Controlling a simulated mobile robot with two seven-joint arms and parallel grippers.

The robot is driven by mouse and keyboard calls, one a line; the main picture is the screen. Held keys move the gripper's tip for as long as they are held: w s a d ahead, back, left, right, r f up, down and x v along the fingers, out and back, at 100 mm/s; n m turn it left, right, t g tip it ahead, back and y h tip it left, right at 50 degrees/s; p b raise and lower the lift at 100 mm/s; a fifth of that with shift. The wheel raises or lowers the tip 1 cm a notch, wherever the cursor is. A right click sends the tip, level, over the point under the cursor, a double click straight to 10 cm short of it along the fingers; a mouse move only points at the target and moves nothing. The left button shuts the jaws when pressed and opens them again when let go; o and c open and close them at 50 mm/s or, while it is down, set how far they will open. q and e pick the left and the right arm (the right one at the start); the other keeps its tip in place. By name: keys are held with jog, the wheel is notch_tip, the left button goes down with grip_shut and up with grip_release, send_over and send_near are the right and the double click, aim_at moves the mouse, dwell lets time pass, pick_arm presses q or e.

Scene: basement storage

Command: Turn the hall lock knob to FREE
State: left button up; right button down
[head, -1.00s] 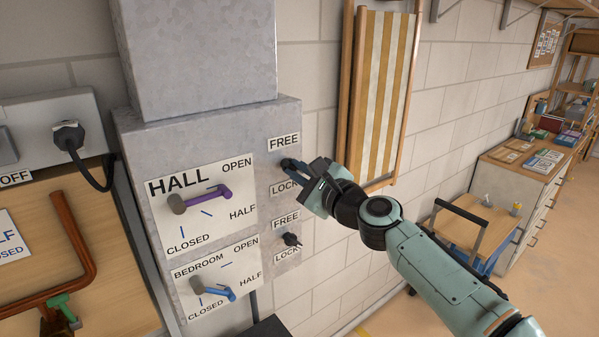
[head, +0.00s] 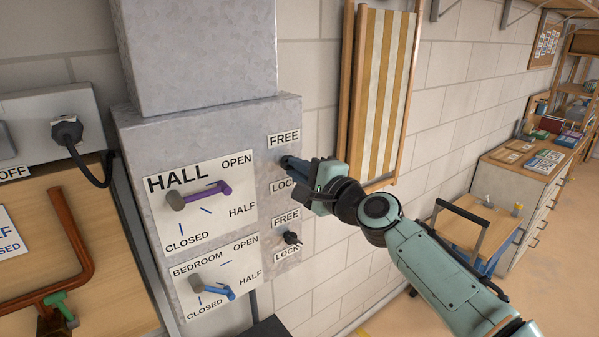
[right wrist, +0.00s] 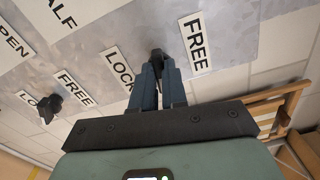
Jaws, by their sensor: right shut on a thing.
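The hall lock knob (right wrist: 158,56) is a small dark knob on the grey metal panel, between the FREE label (head: 284,139) above and the LOCK label (head: 283,185) below. My right gripper (head: 288,162) is shut on this knob, and its fingers hide most of it in the head view. In the right wrist view the two blue-grey fingers (right wrist: 158,80) close around the knob, with FREE to the right and LOCK to the left. Exactly where the knob points is hard to tell. My left gripper is not in view.
Below is the bedroom lock knob (head: 291,238) with its own FREE and LOCK labels. The purple hall lever (head: 205,194) and blue bedroom lever (head: 218,291) are to the left. A folded striped deck chair (head: 381,90) leans on the wall at right.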

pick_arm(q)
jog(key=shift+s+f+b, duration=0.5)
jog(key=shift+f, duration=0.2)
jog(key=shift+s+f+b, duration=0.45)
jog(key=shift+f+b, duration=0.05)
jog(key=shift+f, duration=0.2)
pick_arm(e)
jog(key=shift+d+f+n, duration=0.1)
jog(key=shift+n, duration=5.4)
jog(key=c, duration=1.2)
grip_release()
jog(key=shift+o, duration=0.2)
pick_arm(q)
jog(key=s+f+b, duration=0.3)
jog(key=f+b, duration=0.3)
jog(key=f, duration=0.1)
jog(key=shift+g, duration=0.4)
pick_arm(e)
jog(key=v, duration=1.3)
jog(key=shift+d, duration=0.1)
